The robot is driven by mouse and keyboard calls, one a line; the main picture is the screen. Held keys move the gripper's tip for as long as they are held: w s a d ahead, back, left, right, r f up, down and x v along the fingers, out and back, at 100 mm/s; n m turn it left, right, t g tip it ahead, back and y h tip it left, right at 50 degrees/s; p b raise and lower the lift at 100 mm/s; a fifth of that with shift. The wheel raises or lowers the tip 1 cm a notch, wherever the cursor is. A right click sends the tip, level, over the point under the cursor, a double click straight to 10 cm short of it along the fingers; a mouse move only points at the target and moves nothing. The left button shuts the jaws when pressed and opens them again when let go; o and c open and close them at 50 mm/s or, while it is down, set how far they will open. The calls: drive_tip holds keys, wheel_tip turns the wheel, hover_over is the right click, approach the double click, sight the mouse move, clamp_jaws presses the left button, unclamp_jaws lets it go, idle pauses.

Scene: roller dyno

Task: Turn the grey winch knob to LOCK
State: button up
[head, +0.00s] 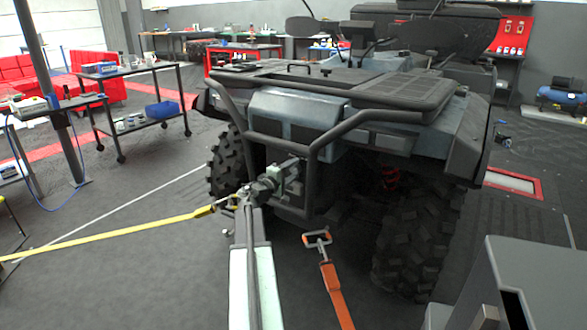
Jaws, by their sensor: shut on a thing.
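The winch (294,178) sits at the front of the ATV, behind and below its black tubular bumper. My arm reaches up from the bottom of the head view, and my gripper (272,183) is at the winch. It is shut on the grey winch knob, which is small and mostly hidden by the jaws. The knob's LOCK marking and its turn angle cannot be read from here.
A yellow strap (120,234) runs from the left to a hook beside my gripper. The ATV bumper (313,150) frames the winch closely. A grey box (525,285) stands at lower right.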

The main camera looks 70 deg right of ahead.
drive_tip(key=o, duration=1)
drive_tip(key=shift+w+r, duration=0.2)
drive_tip(key=shift+w, duration=0.1)
drive_tip(key=shift+o, duration=0.5)
drive_tip(key=shift+a+r, duration=0.1)
drive_tip(key=shift+r, duration=0.05)
drive_tip(key=shift+s, duration=0.15)
drive_tip(key=shift+s, duration=0.1)
drive_tip(key=shift+a, duration=0.1)
drive_tip(key=p+v, duration=0.1)
drive_tip(key=v, duration=0.6)
drive_tip(key=shift+a+r, duration=0.3)
drive_tip(key=shift+r, duration=0.1)
drive_tip(key=shift+w, duration=0.25)
